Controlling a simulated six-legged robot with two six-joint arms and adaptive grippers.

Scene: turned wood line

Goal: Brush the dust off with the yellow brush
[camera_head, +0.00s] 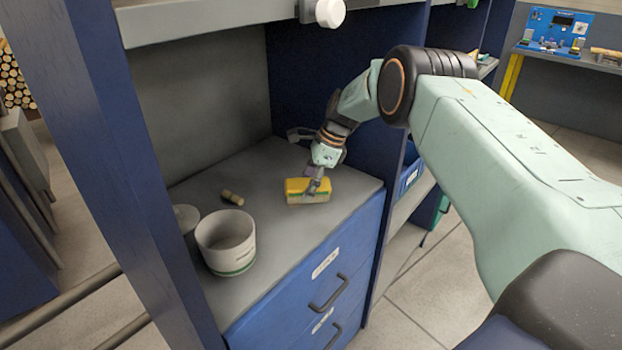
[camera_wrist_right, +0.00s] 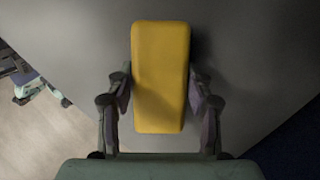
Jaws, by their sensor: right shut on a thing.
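The yellow brush (camera_head: 307,190) is a block with a yellow top and a paler band below. It is at the right part of the grey worktop (camera_head: 262,171), on it or just above it. My right gripper (camera_head: 316,184) reaches down to it from above. In the right wrist view the brush (camera_wrist_right: 160,60) lies lengthwise between the two fingers of the right gripper (camera_wrist_right: 160,92), which are shut on its sides. The underside of the brush is hidden. I cannot make out dust on the worktop. My left gripper is not in view.
A white pot with a green stripe (camera_head: 226,242) stands at the front left of the worktop, beside a grey container (camera_head: 186,217). A small wooden piece (camera_head: 232,198) lies behind the pot. Blue drawers (camera_head: 318,275) are below; a shelf (camera_head: 200,20) hangs above.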

